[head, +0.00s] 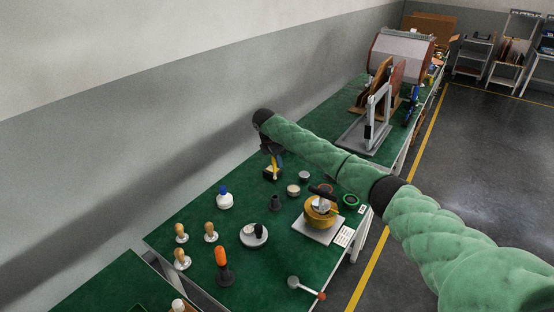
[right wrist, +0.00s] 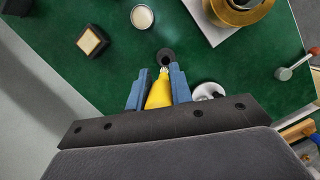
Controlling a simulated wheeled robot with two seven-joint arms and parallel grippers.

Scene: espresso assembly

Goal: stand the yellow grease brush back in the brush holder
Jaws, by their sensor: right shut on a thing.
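My right gripper (head: 271,151) is shut on the yellow grease brush (head: 277,168), which hangs below it with its narrow end down. In the right wrist view the brush (right wrist: 158,92) sits between the two blue fingers (right wrist: 158,88), its pale tip close to a dark round cup with a hole (right wrist: 167,53). This cup looks like the brush holder and stands upright in the head view (head: 275,204). The brush is apart from it in the head view; the exact height gap cannot be told. My left gripper is not in view.
A black box with a tan top (head: 272,175) and a cream-topped tub (head: 293,190) stand nearby. A brass-coloured part on a grey plate (head: 318,231) is to the right. A white round dish (head: 253,241) and an orange-handled tool (head: 222,262) stand nearer on the green table (head: 190,286).

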